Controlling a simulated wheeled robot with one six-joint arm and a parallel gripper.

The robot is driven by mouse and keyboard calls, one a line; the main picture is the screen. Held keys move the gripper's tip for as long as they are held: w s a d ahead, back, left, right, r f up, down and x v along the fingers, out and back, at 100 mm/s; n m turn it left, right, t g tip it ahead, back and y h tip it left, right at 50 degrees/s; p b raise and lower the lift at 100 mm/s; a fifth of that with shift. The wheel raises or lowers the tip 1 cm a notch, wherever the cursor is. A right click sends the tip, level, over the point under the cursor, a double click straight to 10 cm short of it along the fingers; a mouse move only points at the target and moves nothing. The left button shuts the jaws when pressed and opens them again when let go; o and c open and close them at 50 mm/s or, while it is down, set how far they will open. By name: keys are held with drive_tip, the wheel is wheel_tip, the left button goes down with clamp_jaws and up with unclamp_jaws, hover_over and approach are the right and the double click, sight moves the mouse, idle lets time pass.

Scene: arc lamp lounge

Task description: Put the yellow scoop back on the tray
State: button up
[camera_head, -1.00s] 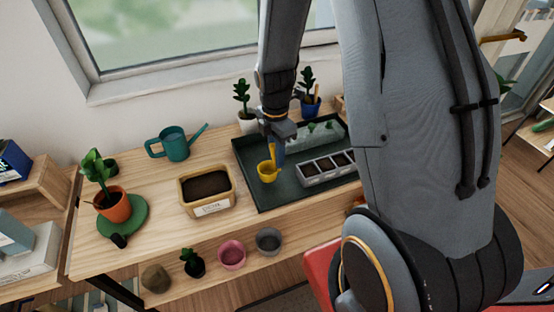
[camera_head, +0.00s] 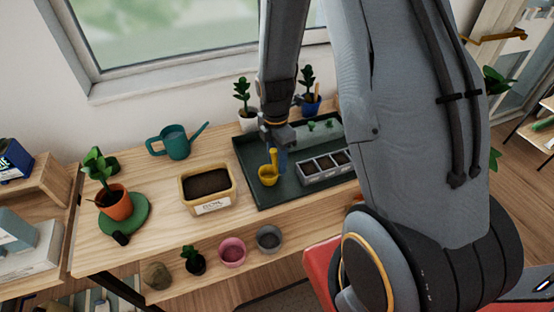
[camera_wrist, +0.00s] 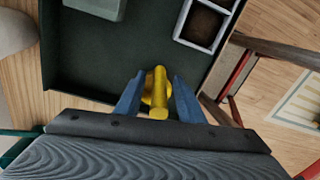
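The yellow scoop (camera_head: 268,176) stands handle-up at the left front part of the dark green tray (camera_head: 262,205). Its cup appears to rest on the tray floor. My gripper (camera_head: 278,160) points down at the scoop's handle. In the wrist view the yellow handle (camera_wrist: 159,84) stands between my two blue fingers (camera_wrist: 158,92), with a visible gap on each side. The fingers are open around the handle. The scoop's cup is mostly hidden below the handle there.
A grey seedling box (camera_head: 325,168) sits on the tray, right of the scoop. A soil-filled planter (camera_head: 207,206) stands left of the tray, and a teal watering can (camera_head: 175,145) behind it. Potted plants stand behind the tray. Several small pots line the lower shelf.

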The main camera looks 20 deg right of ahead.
drive_tip(key=shift+r, duration=0.1)
drive_tip(key=r+b, duration=0.1)
drive_tip(key=r, duration=0.2)
drive_tip(key=r+b, duration=0.1)
drive_tip(key=r, duration=0.3)
drive_tip(key=r+b, duration=0.1)
drive_tip(key=r, duration=0.2)
drive_tip(key=shift+w+r, duration=0.25)
drive_tip(key=shift+r, duration=0.7)
drive_tip(key=shift+s+r, duration=0.1)
drive_tip(key=shift+s+a+r+m, duration=0.15)
drive_tip(key=shift+s+m, duration=0.1)
drive_tip(key=shift+m, duration=0.45)
drive_tip(key=s+a+m+t, duration=0.1)
drive_tip(key=s+m, duration=0.3)
drive_tip(key=m, duration=0.5)
drive_tip(key=s+a+r+m+t, duration=0.1)
drive_tip(key=s+m, duration=0.4)
drive_tip(key=m, duration=0.4)
drive_tip(key=shift+a+r+m, duration=0.15)
drive_tip(key=shift+a+m, duration=0.1)
drive_tip(key=shift+m, duration=0.15)
drive_tip(key=shift+s, duration=0.1)
